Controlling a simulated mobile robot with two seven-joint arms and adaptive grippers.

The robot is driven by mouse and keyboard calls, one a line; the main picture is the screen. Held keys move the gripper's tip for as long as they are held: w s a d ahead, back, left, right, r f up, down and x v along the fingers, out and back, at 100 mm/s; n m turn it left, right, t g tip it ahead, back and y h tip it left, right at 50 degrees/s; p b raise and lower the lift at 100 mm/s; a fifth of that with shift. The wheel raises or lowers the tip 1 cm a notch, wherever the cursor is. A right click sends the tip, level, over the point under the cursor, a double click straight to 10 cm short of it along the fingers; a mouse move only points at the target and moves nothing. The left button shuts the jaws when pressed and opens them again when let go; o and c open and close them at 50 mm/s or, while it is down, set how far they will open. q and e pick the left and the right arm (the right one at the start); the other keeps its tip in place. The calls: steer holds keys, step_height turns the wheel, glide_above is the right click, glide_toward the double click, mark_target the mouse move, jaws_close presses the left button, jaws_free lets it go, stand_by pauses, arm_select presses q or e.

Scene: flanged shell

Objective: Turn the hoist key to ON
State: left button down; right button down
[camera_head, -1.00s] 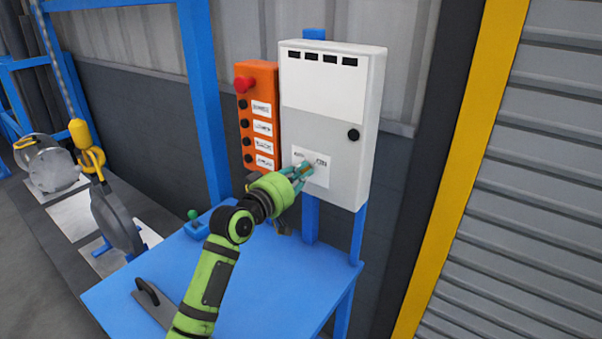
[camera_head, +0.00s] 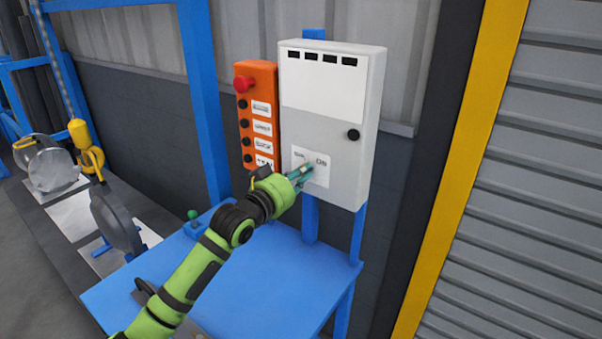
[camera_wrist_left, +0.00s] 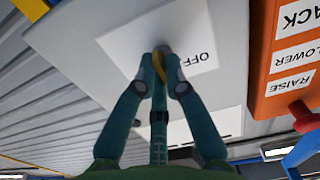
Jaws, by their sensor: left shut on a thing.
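The grey control box (camera_head: 345,95) stands upright, with a white OFF/ON label plate (camera_head: 310,157) low on its front. My left gripper (camera_head: 304,173) is at this plate, its teal fingers shut. In the left wrist view the fingertips (camera_wrist_left: 161,62) close on the hoist key (camera_wrist_left: 159,67), of which only a small yellow part shows between them. A grey round part lies just beyond, at the plate.
An orange push-button station (camera_head: 257,115) with a red knob stands close left of the box. The blue table (camera_head: 270,280) below is mostly clear. A yellow hoist hook (camera_head: 85,145) hangs at the left, near grey flanged parts.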

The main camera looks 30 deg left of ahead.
arm_select(q)
steer(key=shift+f+m+p, duration=0.1)
steer(key=shift+m+p, duration=0.65)
steer(key=shift+m, duration=3.95)
steer(key=c, duration=1.3)
jaws_free()
steer(key=s+a, duration=0.1)
steer(key=s, duration=1.1)
steer(key=shift+a, duration=0.35)
